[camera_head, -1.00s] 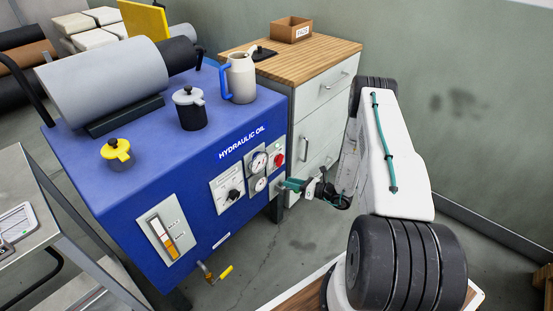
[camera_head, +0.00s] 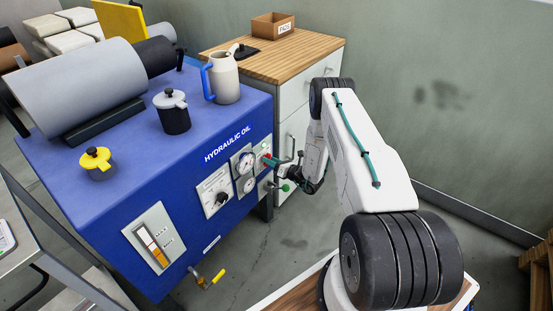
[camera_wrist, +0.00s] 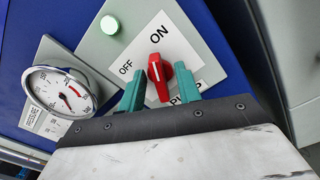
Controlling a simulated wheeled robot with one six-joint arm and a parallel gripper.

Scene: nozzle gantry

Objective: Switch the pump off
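The pump switch is a red rotary knob (camera_wrist: 159,78) on a light grey plate with OFF and ON labels; the PUMP label is partly hidden by my gripper. The knob's white mark points toward ON. My gripper (camera_wrist: 160,90) is open, with one teal finger on each side of the knob's lower part. The gaps are narrow, and I cannot tell whether either finger touches it. A green lamp (camera_wrist: 110,25) on the same plate looks lit. In the head view my gripper (camera_head: 272,160) is at the switch plate on the blue tank's front.
A pressure gauge (camera_wrist: 63,92) lies left of the plate. The blue hydraulic oil tank (camera_head: 95,215) also carries gauges and a dial. A wooden-topped cabinet (camera_head: 285,60) stands behind; floor in front is clear.

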